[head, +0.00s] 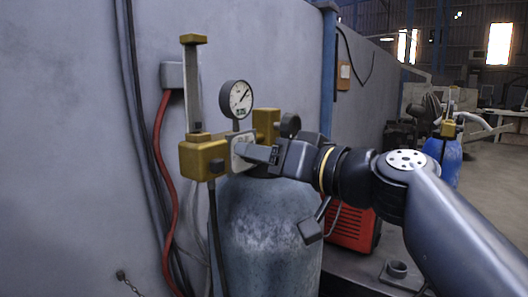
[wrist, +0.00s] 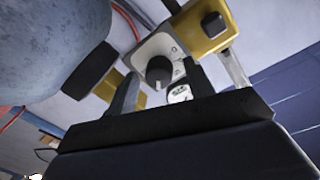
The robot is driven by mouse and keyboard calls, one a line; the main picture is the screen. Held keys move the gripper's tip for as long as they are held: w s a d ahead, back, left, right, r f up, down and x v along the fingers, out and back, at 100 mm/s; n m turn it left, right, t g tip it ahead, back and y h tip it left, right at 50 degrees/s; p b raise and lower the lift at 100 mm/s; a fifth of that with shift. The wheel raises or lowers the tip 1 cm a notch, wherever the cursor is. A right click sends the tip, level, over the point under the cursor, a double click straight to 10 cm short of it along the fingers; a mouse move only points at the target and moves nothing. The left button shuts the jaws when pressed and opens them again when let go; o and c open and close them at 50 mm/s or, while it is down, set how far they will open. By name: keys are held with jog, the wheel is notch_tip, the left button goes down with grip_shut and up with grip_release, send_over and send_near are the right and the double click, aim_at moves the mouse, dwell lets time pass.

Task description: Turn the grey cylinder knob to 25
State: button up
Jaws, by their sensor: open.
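The grey cylinder (head: 262,230) stands against the wall with a brass valve block (head: 200,158) on top. In the wrist view, its round dark knob (wrist: 160,70) sits on a pale dial plate (wrist: 158,43); a light pointer mark faces the lower edge of the picture. The scale numbers are too small to read. My gripper (head: 242,150) is at the dial plate, hiding the knob in the head view. In the wrist view, the two open fingers of my gripper (wrist: 160,72) appear either side of the knob; contact cannot be told.
A round gauge (head: 237,98) with a small display rises above the block. A red hose (head: 161,150) and dark cables run down the wall at left. A red box (head: 352,228) stands behind my arm. A blue cylinder (head: 447,158) with a similar valve is at far right.

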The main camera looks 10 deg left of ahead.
jog(key=c, duration=1)
jog(key=shift+o, duration=0.2)
jog(key=shift+m, duration=0.5)
jog(key=shift+w+m+g+p, duration=0.1)
jog(key=shift+m+g+p, duration=0.25)
jog(key=shift+m, duration=2.25)
jog(key=shift+m+g+p, duration=0.25)
jog(key=shift+m+p, duration=0.1)
jog(key=shift+m, duration=2.25)
jog(key=shift+f, duration=0.1)
